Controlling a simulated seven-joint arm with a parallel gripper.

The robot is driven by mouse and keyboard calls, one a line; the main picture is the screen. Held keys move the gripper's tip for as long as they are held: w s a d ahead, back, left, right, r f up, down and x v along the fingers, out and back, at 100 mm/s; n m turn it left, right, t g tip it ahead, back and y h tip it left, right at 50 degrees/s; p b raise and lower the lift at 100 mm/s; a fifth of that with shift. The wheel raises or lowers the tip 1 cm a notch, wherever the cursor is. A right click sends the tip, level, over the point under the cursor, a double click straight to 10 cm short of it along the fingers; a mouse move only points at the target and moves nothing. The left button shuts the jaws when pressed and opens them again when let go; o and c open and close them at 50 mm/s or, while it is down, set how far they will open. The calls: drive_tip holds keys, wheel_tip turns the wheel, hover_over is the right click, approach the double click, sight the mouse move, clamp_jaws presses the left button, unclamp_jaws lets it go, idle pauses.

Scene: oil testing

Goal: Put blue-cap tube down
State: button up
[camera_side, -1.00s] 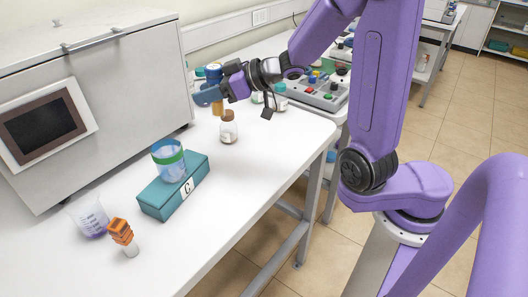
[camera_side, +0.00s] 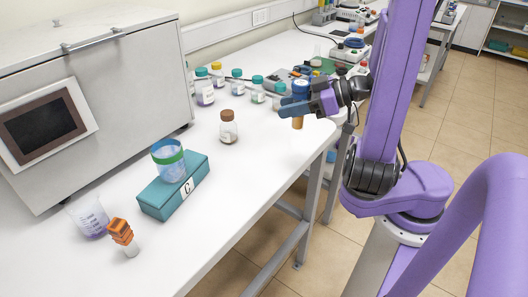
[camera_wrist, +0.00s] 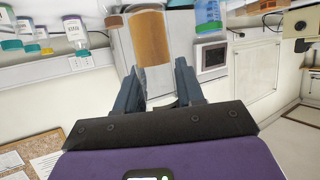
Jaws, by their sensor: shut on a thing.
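The blue-cap tube (camera_side: 298,122) holds amber liquid and is upright in the side view, near the right edge of the white bench. My gripper (camera_side: 294,104) is shut around its upper part, just below the blue cap. I cannot tell how far its bottom is above the bench. In the wrist view, which is upside down, the amber tube (camera_wrist: 151,38) shows between the two fingers of my gripper (camera_wrist: 157,75). Its cap is hidden there.
A brown-capped jar (camera_side: 228,128) stands left of the tube. Several capped jars (camera_side: 204,88) stand behind. A teal box (camera_side: 172,188) carries a green-banded cup (camera_side: 168,164). Bench around the brown-capped jar is clear.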

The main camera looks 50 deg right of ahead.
drive_tip(key=shift+s+d+f, duration=0.1)
drive_tip(key=shift+s+f, duration=0.05)
drive_tip(key=shift+s, duration=0.5)
drive_tip(key=shift+s+d+f, duration=0.1)
drive_tip(key=shift+s, duration=0.5)
drive_tip(key=shift+w+d+f, duration=0.15)
drive_tip(key=shift+w+f, duration=2)
drive_tip(key=shift+w, duration=0.15)
drive_tip(key=shift+w+d+f, duration=0.2)
drive_tip(key=shift+w+f, duration=2)
drive_tip(key=shift+w, duration=0.1)
drive_tip(key=shift+w+d+f, duration=0.15)
drive_tip(key=shift+w+f, duration=2)
drive_tip(key=shift+w, duration=0.15)
drive_tip(key=shift+f, duration=0.1)
drive_tip(key=o, duration=1)
drive_tip(key=shift+o, duration=0.2)
